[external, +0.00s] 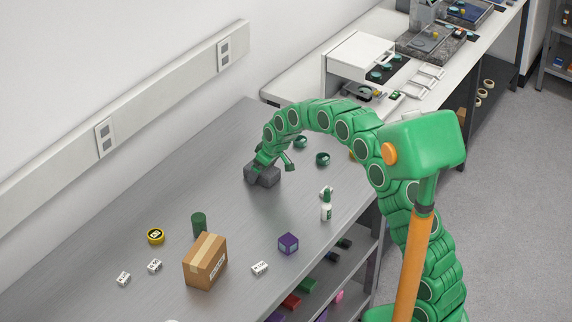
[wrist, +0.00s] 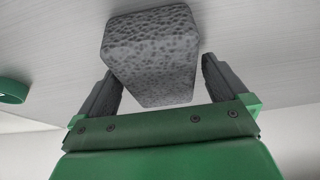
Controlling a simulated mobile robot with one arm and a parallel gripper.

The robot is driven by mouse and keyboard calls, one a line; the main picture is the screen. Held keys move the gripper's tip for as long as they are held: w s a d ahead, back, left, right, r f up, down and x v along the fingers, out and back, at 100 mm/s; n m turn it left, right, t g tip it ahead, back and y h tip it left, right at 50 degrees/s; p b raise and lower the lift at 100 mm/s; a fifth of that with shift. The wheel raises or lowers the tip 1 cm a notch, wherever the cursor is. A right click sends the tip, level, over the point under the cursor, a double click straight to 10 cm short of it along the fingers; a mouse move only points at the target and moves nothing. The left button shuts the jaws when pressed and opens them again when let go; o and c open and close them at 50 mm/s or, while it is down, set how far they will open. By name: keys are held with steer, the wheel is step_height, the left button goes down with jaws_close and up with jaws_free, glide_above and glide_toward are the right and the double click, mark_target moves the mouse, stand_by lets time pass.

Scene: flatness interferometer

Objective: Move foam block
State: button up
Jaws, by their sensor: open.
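The foam block (wrist: 150,50) is dark grey with a pitted surface. In the wrist view it sits between the two dark fingers of my gripper (wrist: 158,68), against the pale grey bench top. The fingers are spread on either side of it and are not closed on it; whether one touches a side I cannot tell. In the external view the foam block (external: 267,178) is on the metal bench near its far end, with my green gripper (external: 262,169) over it. The fingers are hard to tell from the block there.
Green rings (external: 322,159) lie right of my gripper, and one (wrist: 12,91) shows in the wrist view.

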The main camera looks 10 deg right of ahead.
steer(key=c, duration=0.9)
steer(key=shift+s+a, duration=7.05)
steer(key=shift+c, duration=0.2)
steer(key=o, duration=0.9)
steer(key=shift+o, duration=0.2)
steer(key=v, duration=0.7)
steer(key=shift+d+r, duration=0.15)
steer(key=shift+r, duration=0.15)
steer(key=shift+s, duration=0.1)
